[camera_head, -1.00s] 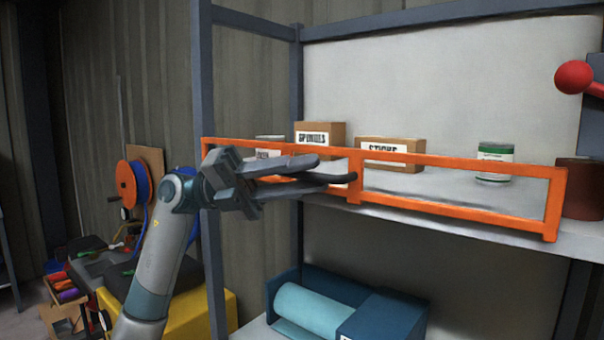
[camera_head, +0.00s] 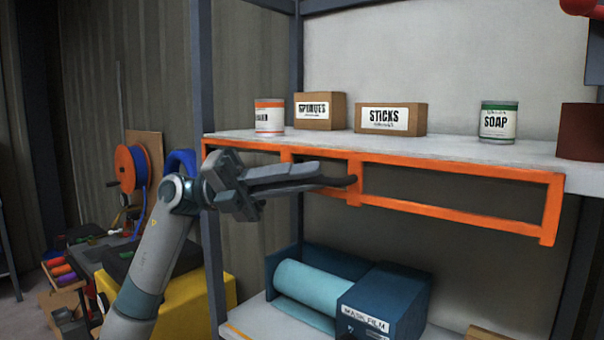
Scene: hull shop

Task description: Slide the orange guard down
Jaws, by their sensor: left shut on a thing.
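The orange guard (camera_head: 455,213) is a long frame with upright posts, running along the front of the shelf (camera_head: 440,148). Its top rail is at about the shelf's front edge and its openings hang below the board. My left gripper (camera_head: 350,182) reaches in from the left, its fingers shut at the guard's middle post. The fingers hide part of that post and of the left section. My right gripper is not in view.
On the shelf stand an orange-banded can (camera_head: 269,117), a brown box (camera_head: 320,111), a STICKS box (camera_head: 391,118), a SOAP can (camera_head: 498,121) and a dark red pot (camera_head: 580,132). Below is a blue film box (camera_head: 385,302) with a roll (camera_head: 308,290). A grey post (camera_head: 202,70) stands left.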

